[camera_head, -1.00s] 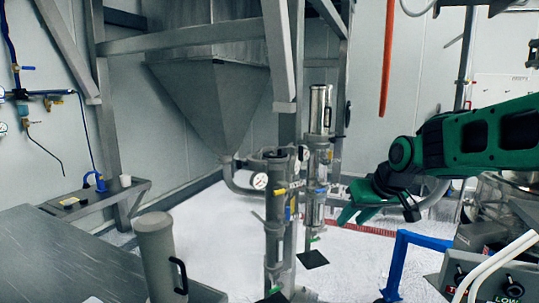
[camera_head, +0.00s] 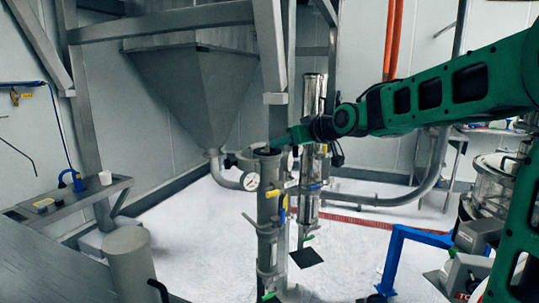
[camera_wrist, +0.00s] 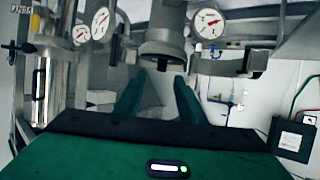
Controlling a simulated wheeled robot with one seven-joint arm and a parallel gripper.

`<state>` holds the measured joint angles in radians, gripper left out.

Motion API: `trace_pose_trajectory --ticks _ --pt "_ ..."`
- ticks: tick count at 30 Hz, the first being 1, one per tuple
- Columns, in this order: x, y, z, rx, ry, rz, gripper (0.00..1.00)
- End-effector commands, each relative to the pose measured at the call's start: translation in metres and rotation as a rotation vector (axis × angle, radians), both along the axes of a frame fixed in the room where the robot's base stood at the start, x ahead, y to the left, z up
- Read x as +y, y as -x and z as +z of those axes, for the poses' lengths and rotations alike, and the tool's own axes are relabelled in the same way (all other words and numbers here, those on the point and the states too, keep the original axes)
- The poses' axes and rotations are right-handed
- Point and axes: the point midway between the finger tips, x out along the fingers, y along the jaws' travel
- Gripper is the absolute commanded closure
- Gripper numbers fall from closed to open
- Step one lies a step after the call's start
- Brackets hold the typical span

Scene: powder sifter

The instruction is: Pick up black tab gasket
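I cannot make out the black tab gasket for certain. A flat black square piece (camera_head: 306,257) lies low beside the vertical pipes in the head view; I cannot tell whether it is the gasket. My gripper (camera_head: 284,141) is at the open, dark-rimmed top of the near grey vertical pipe (camera_head: 268,205). In the wrist view, the two green fingers of my gripper (camera_wrist: 157,88) are apart, with a grey pipe end (camera_wrist: 161,45) just beyond and above them. I see no object held between them, though the gap is dim.
A pressure gauge (camera_head: 250,181) sits beside the near pipe, and a shiny metal cylinder (camera_head: 313,94) stands behind. A steel hopper (camera_head: 200,95) hangs at the back left. A blue frame (camera_head: 408,240) stands at right. White floor around the pipes is open.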

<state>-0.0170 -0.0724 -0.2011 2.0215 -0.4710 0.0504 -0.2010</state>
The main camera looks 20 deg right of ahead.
Motion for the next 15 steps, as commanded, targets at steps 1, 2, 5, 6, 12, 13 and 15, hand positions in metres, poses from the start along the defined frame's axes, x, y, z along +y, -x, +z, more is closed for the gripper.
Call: trace_pose_trajectory --ticks 1,2,5,6,12,13,15 --pt "0.002 -0.003 -0.002 0.002 0.000 0.001 0.64" --pt "0.003 -0.005 -0.004 0.003 0.000 0.002 0.64" --pt "0.009 -0.016 -0.011 0.003 0.000 0.002 0.64" --pt "0.012 -0.021 -0.014 0.004 0.000 0.003 0.64" --pt "0.018 -0.040 -0.021 0.002 0.000 0.000 0.64" --pt "0.018 -0.041 -0.022 0.002 0.000 0.000 0.64" --pt "0.018 -0.043 -0.023 0.002 0.000 0.000 0.64"
